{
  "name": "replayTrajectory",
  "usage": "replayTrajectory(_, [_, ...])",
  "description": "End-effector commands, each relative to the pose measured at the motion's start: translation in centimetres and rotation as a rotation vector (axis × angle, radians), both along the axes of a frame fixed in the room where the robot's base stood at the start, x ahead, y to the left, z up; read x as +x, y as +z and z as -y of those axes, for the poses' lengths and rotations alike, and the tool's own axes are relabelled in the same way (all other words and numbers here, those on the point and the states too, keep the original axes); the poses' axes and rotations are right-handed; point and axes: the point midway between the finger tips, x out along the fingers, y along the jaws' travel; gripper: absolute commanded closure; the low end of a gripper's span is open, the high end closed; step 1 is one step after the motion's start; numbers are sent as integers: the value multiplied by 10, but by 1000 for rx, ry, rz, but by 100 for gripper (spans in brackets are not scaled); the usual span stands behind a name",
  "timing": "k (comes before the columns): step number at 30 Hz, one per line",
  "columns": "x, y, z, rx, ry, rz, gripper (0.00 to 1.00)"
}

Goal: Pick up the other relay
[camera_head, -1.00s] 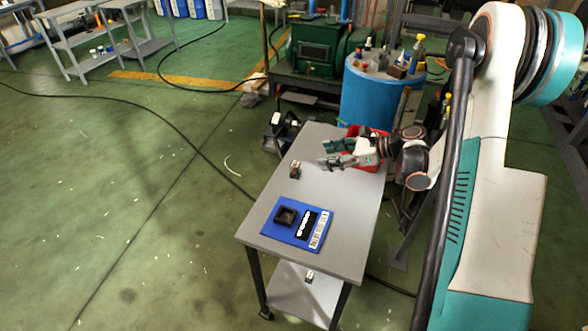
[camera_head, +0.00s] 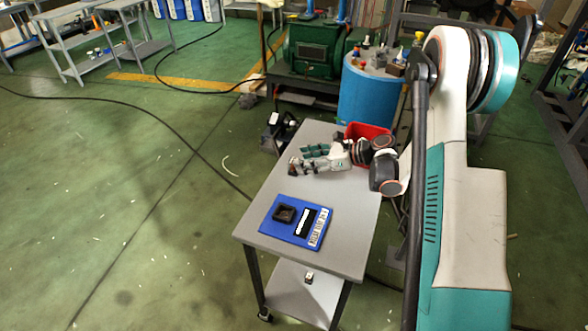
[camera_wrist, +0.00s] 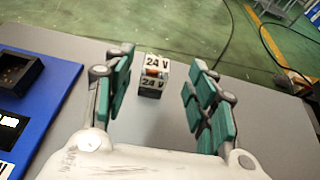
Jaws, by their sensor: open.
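A small relay (camera_head: 293,166) stands on the grey table near its left edge. In the wrist view the relay (camera_wrist: 153,77) shows "24 V" labels and an orange part. My gripper (camera_head: 306,160) is low over the table, with its fingers pointing left towards the relay. In the wrist view my gripper (camera_wrist: 160,85) is open, its teal-padded fingers at either side of the relay with gaps on both sides. A second small block (camera_head: 309,277), perhaps another relay, lies on the lower shelf.
A blue board (camera_head: 270,230) with a black square socket and a barcode label lies at the table's near end. A red bin (camera_head: 370,131) stands behind my gripper, with a blue drum (camera_head: 365,100) beyond. Bare tabletop (camera_head: 340,200) lies between my gripper and the board.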

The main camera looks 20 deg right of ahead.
Motion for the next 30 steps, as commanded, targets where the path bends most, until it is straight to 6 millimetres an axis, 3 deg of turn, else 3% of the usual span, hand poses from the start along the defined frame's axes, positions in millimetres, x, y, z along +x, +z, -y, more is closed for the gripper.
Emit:
replayTrajectory(9, [17,-23,-34,-1,3,0,48])
replayTrajectory(17, [19,-22,-37,0,1,0,48])
replayTrajectory(24, [19,-22,-37,0,1,0,96])
replayTrajectory(30, [19,-22,-37,0,1,0,97])
